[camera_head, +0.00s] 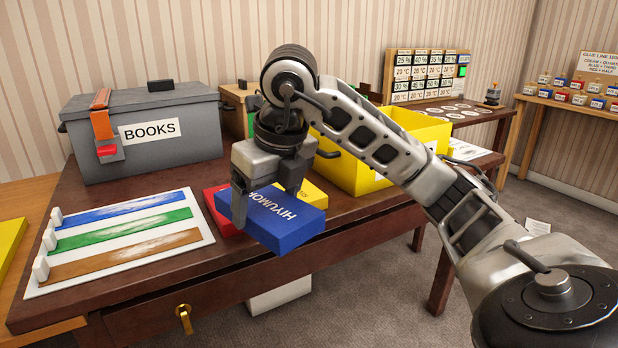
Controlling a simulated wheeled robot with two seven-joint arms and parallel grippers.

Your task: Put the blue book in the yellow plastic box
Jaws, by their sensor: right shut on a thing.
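The blue book (285,226) has white lettering on its cover. My right gripper (268,200) points down and is shut on the blue book near its left part. The book is over a red book (222,212) and a yellow book (313,194) at the table's front edge; I cannot tell whether it touches them. The yellow plastic box (413,128) stands open at the top behind and to the right of the gripper, partly hidden by my right arm. Its inside is mostly hidden. My left gripper is not in view.
A closed grey box labelled BOOKS (147,140) stands at the table's back left. A white board (120,240) with blue, green and brown strips lies at the front left. A panel of number tiles (426,72) stands at the back right. The wooden table (190,275) has a drawer in front.

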